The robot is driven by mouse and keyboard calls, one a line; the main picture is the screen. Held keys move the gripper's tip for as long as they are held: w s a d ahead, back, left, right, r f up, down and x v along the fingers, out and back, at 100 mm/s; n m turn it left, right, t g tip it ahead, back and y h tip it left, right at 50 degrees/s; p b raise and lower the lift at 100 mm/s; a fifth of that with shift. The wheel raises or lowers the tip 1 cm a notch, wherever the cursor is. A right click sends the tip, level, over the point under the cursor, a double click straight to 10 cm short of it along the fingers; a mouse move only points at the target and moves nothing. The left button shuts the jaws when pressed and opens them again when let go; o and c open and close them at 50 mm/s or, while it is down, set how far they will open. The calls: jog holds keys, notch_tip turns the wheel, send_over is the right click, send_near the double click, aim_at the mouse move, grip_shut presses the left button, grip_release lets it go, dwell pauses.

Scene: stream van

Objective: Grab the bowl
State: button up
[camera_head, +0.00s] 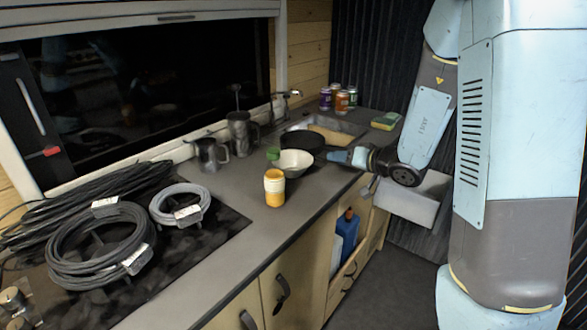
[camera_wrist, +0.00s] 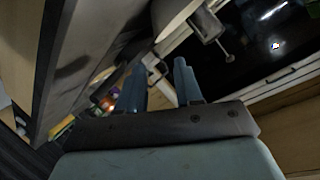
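The white bowl (camera_head: 293,163) stands upright on the grey countertop, and it is empty as far as I can see. My gripper (camera_head: 334,156) is to the right of the bowl, near the counter's front edge, apart from it. In the wrist view my gripper (camera_wrist: 157,80) shows two blue fingers spread apart with nothing between them. A pale curved rim at the top of the wrist view looks like the bowl (camera_wrist: 172,14), beyond the fingertips.
A yellow-and-white jar (camera_head: 274,188) stands just in front of the bowl. A green-topped item (camera_head: 273,154) and a dark pan (camera_head: 303,141) are close behind. Metal mugs (camera_head: 210,154), cans (camera_head: 341,102), a sponge (camera_head: 386,121) and cable coils (camera_head: 103,245) also occupy the counter.

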aim_at(309, 156)
jog(key=x, duration=1.4)
jog(key=shift+d+f, duration=0.15)
jog(key=shift+d, duration=0.05)
grip_shut()
